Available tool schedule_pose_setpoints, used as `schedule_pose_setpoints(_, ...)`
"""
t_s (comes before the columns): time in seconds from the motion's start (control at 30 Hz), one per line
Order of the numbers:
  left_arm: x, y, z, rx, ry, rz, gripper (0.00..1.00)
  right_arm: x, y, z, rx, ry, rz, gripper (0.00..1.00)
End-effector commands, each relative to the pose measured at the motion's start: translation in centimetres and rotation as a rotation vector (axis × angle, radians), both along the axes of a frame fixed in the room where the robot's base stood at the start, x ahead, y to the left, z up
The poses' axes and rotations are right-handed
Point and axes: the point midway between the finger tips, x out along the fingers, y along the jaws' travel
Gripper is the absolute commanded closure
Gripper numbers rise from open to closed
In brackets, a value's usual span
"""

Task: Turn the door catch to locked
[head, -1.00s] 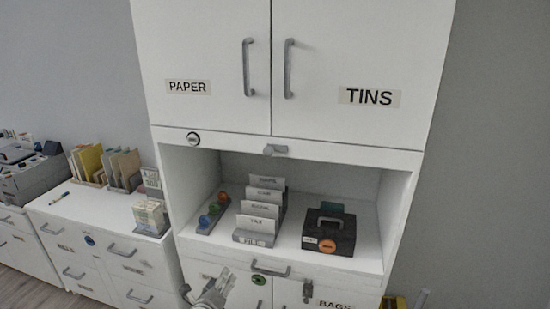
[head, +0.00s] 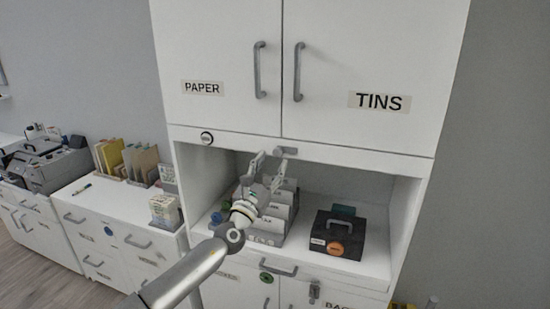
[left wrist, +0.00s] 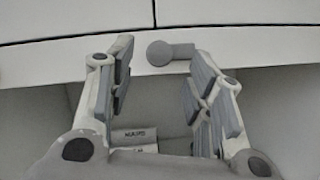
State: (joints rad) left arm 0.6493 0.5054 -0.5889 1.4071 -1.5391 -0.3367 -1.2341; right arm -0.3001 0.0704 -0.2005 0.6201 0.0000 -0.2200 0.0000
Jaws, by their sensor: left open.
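The grey door catch (head: 287,149) sits on the white rail just below the upper double doors. In the left wrist view the catch (left wrist: 170,53) shows a round hub with a short bar lying level to the right. My left gripper (head: 269,170) is open and empty, reaching up in front of the open shelf, just below the catch. In the left wrist view its fingers (left wrist: 160,85) stand apart, one on each side below the catch, with no clear contact. My right gripper is not in view.
A round dark lock (head: 207,138) is on the rail's left. The shelf holds labelled file dividers (head: 283,197) behind my left arm and a black box (head: 337,234) at right. The upper doors (head: 370,60) are shut. A low white cabinet (head: 115,215) stands at left.

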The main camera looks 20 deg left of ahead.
Motion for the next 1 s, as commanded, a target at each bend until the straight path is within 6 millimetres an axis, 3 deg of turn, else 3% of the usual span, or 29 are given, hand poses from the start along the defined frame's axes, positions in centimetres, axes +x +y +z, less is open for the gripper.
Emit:
schedule_pose_setpoints(0.23,2.6,-0.3,1.0,-0.001,0.0,0.001,0.53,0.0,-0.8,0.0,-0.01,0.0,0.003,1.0)
schedule_pose_setpoints(0.63,3.2,-0.4,1.2,-0.002,0.001,0.0,0.53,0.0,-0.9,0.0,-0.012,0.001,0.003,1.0)
schedule_pose_setpoints(1.0,3.1,-0.4,1.2,-0.002,0.001,0.0,0.98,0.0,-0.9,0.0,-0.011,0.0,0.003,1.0)
